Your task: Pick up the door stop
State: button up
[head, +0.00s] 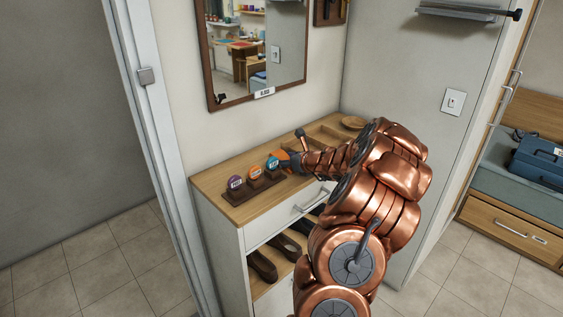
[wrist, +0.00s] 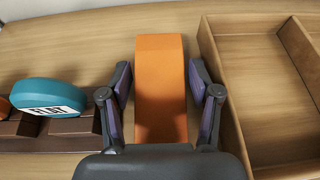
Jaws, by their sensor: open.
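The orange door stop (wrist: 160,60), a long block, lies on the wooden cabinet top in the wrist view. My gripper (wrist: 160,82) is open, with one finger on each side of the door stop. A narrow gap shows between the door stop and each fingertip, so it is not clamped. The near end of the door stop is hidden behind my gripper's dark body. In the head view my copper arm reaches over the cabinet top (head: 226,184) and mostly covers this spot.
A rack (wrist: 60,130) with a teal piece labelled FLAT (wrist: 50,98) stands close left of my gripper. A wooden compartment tray (wrist: 240,135) is close on the right. A small wooden dish (head: 353,122) is at the back right. A mirror (head: 254,50) hangs above.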

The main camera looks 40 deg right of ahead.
aim_at(284, 158)
jog(key=c, duration=1)
jog(key=shift+o, duration=0.2)
jog(key=shift+r, duration=0.15)
notch_tip(284, 158, up, 10)
jog(key=shift+f, duration=0.1)
jog(key=w+a+r+n+y, duration=0.15)
jog(key=w+a, duration=0.25)
jog(key=a, duration=0.7)
jog(key=w+a+r+n+y, duration=0.15)
jog(key=w+a, duration=0.35)
jog(key=a, duration=0.7)
jog(key=s+a+f+n+y, duration=0.1)
jog(key=s+a+f+y, duration=0.1)
jog(key=a, duration=1.9)
jog(key=shift+s, duration=0.15)
